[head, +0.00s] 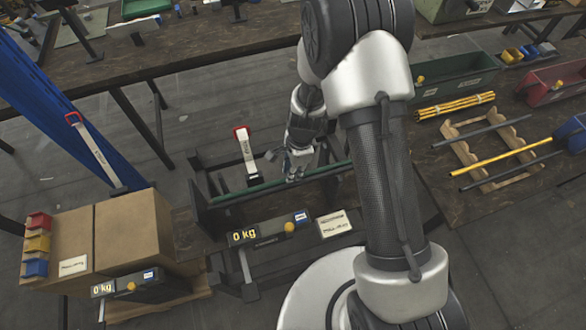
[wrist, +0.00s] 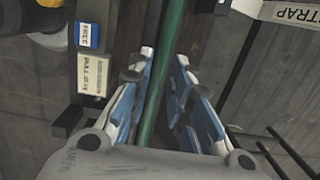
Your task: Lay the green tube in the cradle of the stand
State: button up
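The green tube (head: 240,193) runs lengthwise over the dark stand (head: 202,190) in the middle of the head view. I cannot tell whether it rests in the cradle or hangs just above it. The stand's front display reads 0 kg. My gripper (head: 296,172) points down at the tube near its right half. In the wrist view, the tube (wrist: 152,85) passes between the blue-padded fingers of my gripper (wrist: 166,62). It lies close to the left finger, with a gap on the right. The tube's right end is hidden behind my arm.
A red-topped strap lever (head: 245,155) stands behind the stand. A blue FREE label (wrist: 89,36) is on the stand's front. Cardboard boxes (head: 130,230) with another 0 kg display stand at left. A wooden rack (head: 465,150) with yellow and black rods lies on the right table.

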jog(key=o, duration=0.4)
jog(key=shift+r, duration=0.1)
jog(key=r, duration=0.4)
jog(key=d+r, duration=0.1)
jog(key=r, duration=0.6)
jog(key=shift+w+d+r, duration=0.2)
jog(key=shift+r, duration=0.15)
dwell(0.4)
jog(key=s+d+r+n+t+b, duration=0.1)
jog(key=s+d+r+n, duration=0.25)
jog(key=r, duration=0.45)
jog(key=s+d+r+n+t+b, duration=0.15)
jog(key=s+r+n, duration=0.25)
jog(key=r, duration=0.4)
jog(key=s+d+r+n, duration=0.1)
jog(key=s+d+n, duration=0.1)
jog(key=s, duration=0.2)
jog(key=s+d+r+n+t+h, duration=0.1)
jog(key=s+d+r+n, duration=0.1)
jog(key=s+n, duration=0.1)
jog(key=s+d+r+n+t, duration=0.1)
jog(key=s+d+n, duration=0.1)
jog(key=s, duration=0.3)
jog(key=shift+s+r+t+b, duration=0.2)
jog(key=shift+s+t+b, duration=0.05)
jog(key=shift+s+b, duration=0.15)
